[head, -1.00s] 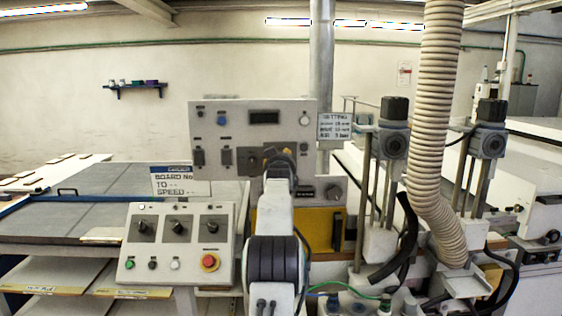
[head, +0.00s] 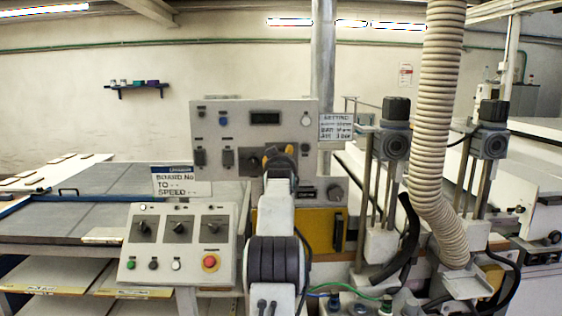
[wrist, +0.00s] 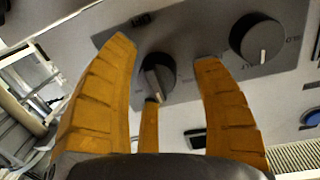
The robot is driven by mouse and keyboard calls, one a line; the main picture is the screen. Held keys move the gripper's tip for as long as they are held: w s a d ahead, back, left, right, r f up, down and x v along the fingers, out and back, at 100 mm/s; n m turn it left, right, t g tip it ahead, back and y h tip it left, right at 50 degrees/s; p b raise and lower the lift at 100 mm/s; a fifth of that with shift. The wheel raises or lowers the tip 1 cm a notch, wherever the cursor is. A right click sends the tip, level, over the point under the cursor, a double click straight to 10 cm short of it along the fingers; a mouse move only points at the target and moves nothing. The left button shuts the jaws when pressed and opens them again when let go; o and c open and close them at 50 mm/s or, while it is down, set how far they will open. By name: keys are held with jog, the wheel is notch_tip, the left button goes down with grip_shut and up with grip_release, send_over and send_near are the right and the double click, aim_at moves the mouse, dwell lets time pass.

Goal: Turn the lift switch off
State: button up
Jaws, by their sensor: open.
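My gripper (head: 278,156) is raised in front of the upper grey control panel (head: 211,112) in the head view. In the wrist view my gripper (wrist: 166,52) has its orange fingers spread apart, with nothing held. A dark rotary knob (wrist: 158,76) with a pale pointer line shows between the fingers, on a grey plate. The fingers reach around its sides, and I cannot tell whether they touch it. A second, larger rotary knob (wrist: 257,38) lies to the right, outside the fingers. A small label above the first knob is too unclear to read surely. In the head view my gripper hides part of this plate.
A lower switch box (head: 181,243) with several knobs, buttons and a red emergency stop (head: 210,262) stands left of my arm. A board sign (head: 181,181) stands behind it. A ribbed hose (head: 440,130) and pump posts crowd the right side.

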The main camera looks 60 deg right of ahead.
jog(key=shift+s+a, duration=0.1)
jog(key=shift+a, duration=0.05)
jog(key=v, duration=1.1)
jog(key=shift+a, duration=0.3)
jog(key=shift+s, duration=0.15)
dwell(0.4)
